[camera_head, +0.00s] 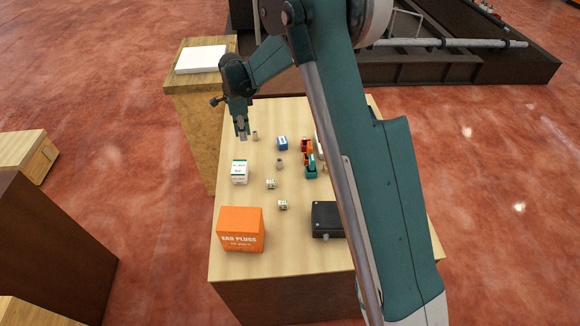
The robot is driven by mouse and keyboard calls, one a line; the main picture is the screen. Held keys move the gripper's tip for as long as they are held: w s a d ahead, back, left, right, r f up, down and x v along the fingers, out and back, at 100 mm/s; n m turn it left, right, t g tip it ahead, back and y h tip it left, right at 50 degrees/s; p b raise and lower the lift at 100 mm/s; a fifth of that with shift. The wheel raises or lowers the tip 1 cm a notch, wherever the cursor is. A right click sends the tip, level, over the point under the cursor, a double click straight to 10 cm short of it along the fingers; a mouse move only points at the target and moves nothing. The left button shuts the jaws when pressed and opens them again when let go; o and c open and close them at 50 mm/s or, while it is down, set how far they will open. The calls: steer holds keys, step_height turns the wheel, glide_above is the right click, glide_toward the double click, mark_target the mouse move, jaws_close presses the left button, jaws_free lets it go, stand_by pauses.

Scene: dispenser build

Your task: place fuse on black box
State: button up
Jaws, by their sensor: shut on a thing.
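My gripper (242,132) is above the far left part of the wooden table. It points down and is shut on a small pale grey piece, seemingly the fuse (243,136), mostly hidden between the fingers. The black box (325,220) lies at the near right of the table, well apart from my gripper. Its right end is hidden behind my arm.
The table (236,272) also holds small grey cylinders (279,163), a blue box (282,143), a white-green box (239,172), small white blocks (271,184), orange and teal holders (311,172) and an orange ear-plug box (241,229). My arm hides the right side.

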steer(key=shift+d, duration=0.1)
steer(key=shift+s+d+r, duration=0.3)
steer(key=shift+s+d, duration=0.05)
steer(key=shift+d, duration=0.1)
steer(key=s+d+r+b, duration=0.1)
steer(key=s+d+r, duration=0.3)
steer(key=s+d, duration=0.3)
step_height(320, 180, up, 3)
steer(key=m+b, duration=0.1)
steer(key=b, duration=0.3)
glide_above(333, 217)
steer(key=shift+r, duration=0.1)
steer(key=shift+w, duration=0.1)
steer(key=shift+f, duration=3.15)
